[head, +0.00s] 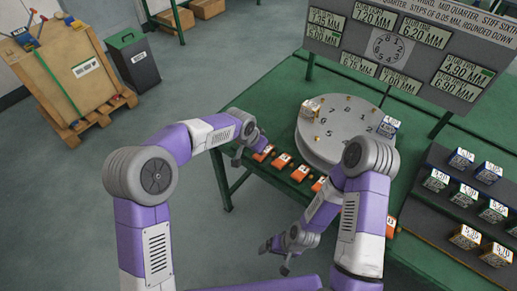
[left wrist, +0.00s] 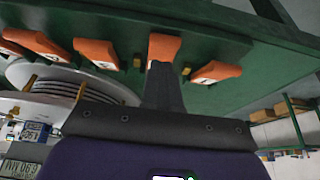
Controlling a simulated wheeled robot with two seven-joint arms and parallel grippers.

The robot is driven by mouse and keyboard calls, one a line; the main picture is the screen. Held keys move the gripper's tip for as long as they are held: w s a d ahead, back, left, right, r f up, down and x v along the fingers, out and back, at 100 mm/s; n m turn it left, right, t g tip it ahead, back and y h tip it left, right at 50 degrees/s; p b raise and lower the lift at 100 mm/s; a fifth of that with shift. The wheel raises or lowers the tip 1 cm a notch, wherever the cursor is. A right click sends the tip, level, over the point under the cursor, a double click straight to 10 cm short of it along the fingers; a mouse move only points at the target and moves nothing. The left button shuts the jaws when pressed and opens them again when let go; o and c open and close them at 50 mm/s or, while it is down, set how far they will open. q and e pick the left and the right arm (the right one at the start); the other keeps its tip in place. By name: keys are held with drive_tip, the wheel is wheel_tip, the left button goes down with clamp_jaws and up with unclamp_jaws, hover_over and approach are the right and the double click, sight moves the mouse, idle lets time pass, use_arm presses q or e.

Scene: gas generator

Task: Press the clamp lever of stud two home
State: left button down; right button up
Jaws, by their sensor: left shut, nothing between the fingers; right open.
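Orange clamp levers stand in a row along the table's front edge. The second from the left end (head: 281,160) carries a white label too small to read surely. In the left wrist view, my shut, empty left gripper (left wrist: 163,78) reaches to an orange lever (left wrist: 163,48), second from the right there, and overlaps its lower end. I cannot tell whether they touch. In the head view my left gripper (head: 261,146) is partly hidden near the leftmost lever (head: 263,153). My right gripper (head: 275,258) is open and empty, low in front of the table.
A round grey numbered plate (head: 345,130) sits on the green table (head: 285,100) behind the levers. A grey board (head: 405,45) with millimetre signs stands behind it. Several labelled boxes stand on a dark rack (head: 430,215) at right.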

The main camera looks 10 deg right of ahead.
use_arm(q)
wheel_tip(320, 180, up, 3)
drive_tip(key=shift+f+p, duration=0.2)
drive_tip(key=shift+p, duration=0.35)
drive_tip(key=s+p+v, duration=0.1)
drive_tip(key=v, duration=0.8)
drive_tip(key=shift+a+f, duration=0.2)
drive_tip(key=shift+a, duration=0.2)
use_arm(e)
wheel_tip(320, 180, up, 3)
drive_tip(key=shift+r, duration=0.1)
use_arm(q)
drive_tip(key=s+a+f+n+g+h, duration=0.1)
drive_tip(key=s+a+f+n, duration=0.25)
drive_tip(key=f, duration=0.65)
drive_tip(key=s+a+f+n+g, duration=0.1)
drive_tip(key=s+a+f+n, duration=0.3)
drive_tip(key=f, duration=0.7)
drive_tip(key=s+a+f+n, duration=0.2)
drive_tip(key=s+f, duration=0.3)
drive_tip(key=s, duration=0.3)
drive_tip(key=s+a+f+n, duration=0.2)
drive_tip(key=s+a+f, duration=0.2)
drive_tip(key=s, duration=0.5)
drive_tip(key=shift+s+f+g, duration=0.2)
drive_tip(key=shift+f+g, duration=0.2)
drive_tip(key=shift+f, duration=0.25)
